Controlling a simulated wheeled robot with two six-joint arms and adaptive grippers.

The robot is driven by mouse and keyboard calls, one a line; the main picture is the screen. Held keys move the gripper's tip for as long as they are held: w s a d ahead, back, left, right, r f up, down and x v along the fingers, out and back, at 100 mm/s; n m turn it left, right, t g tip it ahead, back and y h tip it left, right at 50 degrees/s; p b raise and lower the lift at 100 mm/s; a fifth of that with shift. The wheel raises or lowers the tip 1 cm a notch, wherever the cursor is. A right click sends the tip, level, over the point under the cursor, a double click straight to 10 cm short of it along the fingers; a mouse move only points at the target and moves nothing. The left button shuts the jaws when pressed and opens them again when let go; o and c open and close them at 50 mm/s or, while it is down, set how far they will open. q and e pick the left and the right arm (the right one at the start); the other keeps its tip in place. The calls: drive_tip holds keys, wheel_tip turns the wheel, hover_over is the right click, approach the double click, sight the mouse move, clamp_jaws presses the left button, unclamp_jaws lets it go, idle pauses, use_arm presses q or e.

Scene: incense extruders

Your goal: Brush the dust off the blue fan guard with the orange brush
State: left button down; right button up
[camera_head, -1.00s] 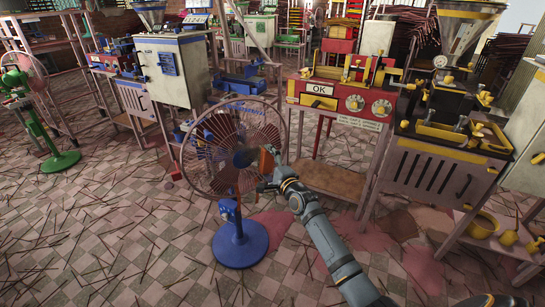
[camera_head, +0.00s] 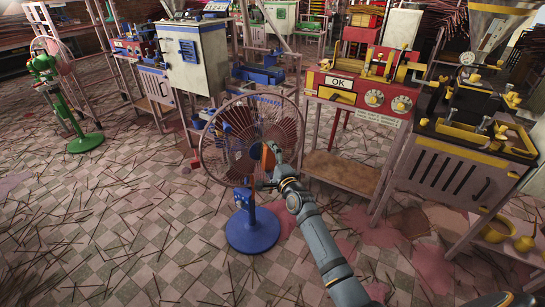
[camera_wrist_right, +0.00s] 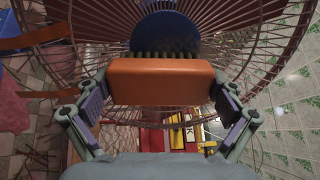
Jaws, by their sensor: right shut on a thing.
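The blue fan stands on the floor on a round blue base (camera_head: 252,231). Its round wire guard (camera_head: 222,150) faces me, with a blue hub in the middle; it also fills the top of the right wrist view (camera_wrist_right: 255,50). My right gripper (camera_head: 270,170) is in front of the guard. It is shut on the orange brush (camera_wrist_right: 160,82), whose dark bristles point at the blue hub (camera_wrist_right: 166,32) and overlap it in the wrist view. I cannot tell whether the bristles touch. In the head view the brush (camera_head: 268,157) is small. My left gripper is not in view.
A red machine marked OK (camera_head: 345,92) stands on a table right of the fan. A black and yellow extruder (camera_head: 480,125) is farther right. A green fan (camera_head: 85,143) stands at left. Thin sticks litter the tiled floor, which is otherwise open in front.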

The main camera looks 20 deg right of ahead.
sight(258, 149)
drive_tip(key=a+p, duration=0.1)
drive_tip(key=a, duration=0.2)
drive_tip(key=shift+s+r, duration=0.1)
drive_tip(key=shift+r, duration=0.05)
drive_tip(key=shift+a, duration=0.4)
drive_tip(key=shift+r+p, duration=0.85)
drive_tip(key=shift+p, duration=0.25)
drive_tip(key=shift+d+f, duration=0.1)
drive_tip(key=shift+d, duration=0.5)
drive_tip(key=shift+d+b, duration=0.5)
drive_tip(key=shift+d, duration=0.9)
drive_tip(key=shift+w+d+f+b, duration=0.15)
drive_tip(key=shift+d+b, duration=0.15)
drive_tip(key=shift+d, duration=0.35)
drive_tip(key=shift+w+d+b, duration=0.1)
drive_tip(key=shift+d+b, duration=0.15)
drive_tip(key=shift+d, duration=1)
